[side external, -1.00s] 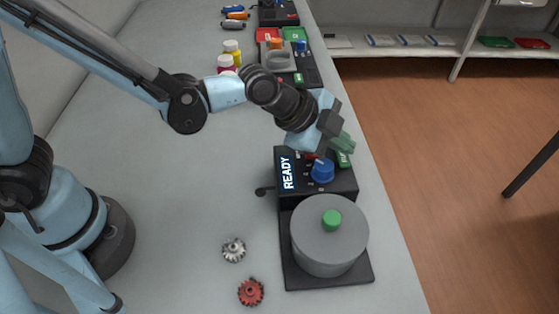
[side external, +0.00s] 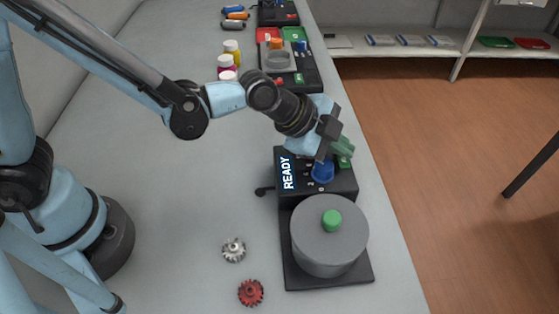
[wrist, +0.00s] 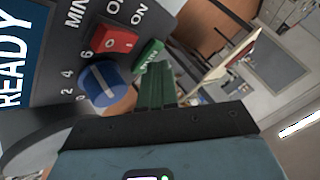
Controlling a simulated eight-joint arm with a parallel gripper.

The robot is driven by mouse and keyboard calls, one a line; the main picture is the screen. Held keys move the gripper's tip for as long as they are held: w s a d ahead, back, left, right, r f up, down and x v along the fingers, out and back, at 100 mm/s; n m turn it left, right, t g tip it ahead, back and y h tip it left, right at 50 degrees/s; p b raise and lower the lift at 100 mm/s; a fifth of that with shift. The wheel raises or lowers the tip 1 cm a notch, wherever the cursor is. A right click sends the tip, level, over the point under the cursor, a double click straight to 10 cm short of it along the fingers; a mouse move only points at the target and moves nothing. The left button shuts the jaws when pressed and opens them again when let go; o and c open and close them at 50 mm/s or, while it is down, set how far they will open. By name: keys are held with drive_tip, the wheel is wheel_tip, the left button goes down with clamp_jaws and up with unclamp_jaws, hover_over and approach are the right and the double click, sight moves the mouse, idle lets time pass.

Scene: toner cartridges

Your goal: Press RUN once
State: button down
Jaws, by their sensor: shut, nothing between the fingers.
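The black control panel (side external: 312,186) has a lit display (side external: 288,173) reading READY. The green RUN button (side external: 345,162) is at its far right corner; it also shows in the wrist view (wrist: 149,53). My gripper (side external: 343,150) is shut and empty, with its green fingers pointing down at the button. In the wrist view the fingertips (wrist: 155,66) are right by the RUN button and partly cover it. I cannot tell whether they touch it. A blue knob (side external: 322,172) and a red switch (wrist: 116,39) sit beside the button.
A grey round drum with a green cap (side external: 331,248) stands on the base plate in front of the panel. A silver gear (side external: 233,250) and a red gear (side external: 250,292) lie to its left. Bottles (side external: 230,60) and another device (side external: 290,70) are farther back.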

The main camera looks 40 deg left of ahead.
sight(338, 159)
drive_tip(key=shift+f, duration=0.15)
idle(0.5)
drive_tip(key=shift+r, duration=0.85)
drive_tip(key=shift+r, duration=2.5)
